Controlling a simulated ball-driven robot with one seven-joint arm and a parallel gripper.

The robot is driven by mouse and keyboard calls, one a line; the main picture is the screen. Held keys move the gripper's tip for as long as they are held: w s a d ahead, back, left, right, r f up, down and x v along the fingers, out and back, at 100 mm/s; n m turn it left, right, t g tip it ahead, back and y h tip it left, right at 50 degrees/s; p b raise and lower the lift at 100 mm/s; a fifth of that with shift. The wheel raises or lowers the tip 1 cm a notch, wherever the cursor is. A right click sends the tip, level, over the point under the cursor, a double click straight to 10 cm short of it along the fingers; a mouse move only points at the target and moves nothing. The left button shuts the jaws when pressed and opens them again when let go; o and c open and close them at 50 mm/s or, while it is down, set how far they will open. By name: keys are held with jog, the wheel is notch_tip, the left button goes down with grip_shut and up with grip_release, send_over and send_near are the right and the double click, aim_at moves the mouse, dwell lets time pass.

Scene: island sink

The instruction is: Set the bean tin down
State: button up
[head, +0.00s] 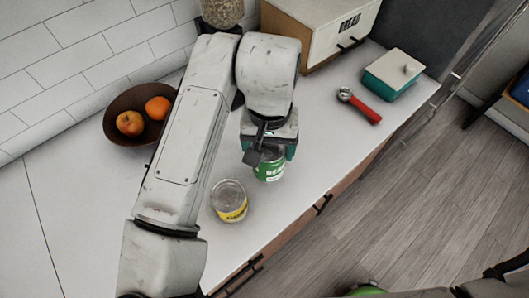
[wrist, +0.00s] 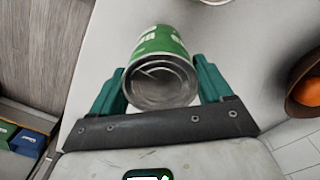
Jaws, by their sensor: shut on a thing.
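The bean tin (head: 270,165), with a green label and a bare metal end, is held in my gripper (head: 268,150) over the white counter in the head view. In the wrist view the bean tin (wrist: 162,66) sits between the two teal fingers of my gripper (wrist: 160,90), its metal end facing the camera. The gripper is shut on the tin. The upper part of the tin is hidden by the gripper in the head view. I cannot tell whether the tin's base touches the counter.
A tin with a yellow label (head: 229,201) stands to the lower left of the bean tin. A brown bowl (head: 117,106) with fruit is at the left. A red-handled scoop (head: 361,105), a teal box (head: 393,73) and a bread bin (head: 312,30) are farther back. Counter right of the tin is clear.

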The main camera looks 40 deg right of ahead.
jog(key=shift+w+a+f, duration=0.15)
jog(key=shift+w+f, duration=0.05)
jog(key=shift+f, duration=0.05)
jog(key=shift+w+a+f+p, duration=0.15)
jog(key=shift+f+p, duration=0.45)
jog(key=shift+f, duration=1.2)
jog(key=shift+f, duration=0.15)
jog(key=o, duration=1.4)
jog(key=shift+c, duration=0.2)
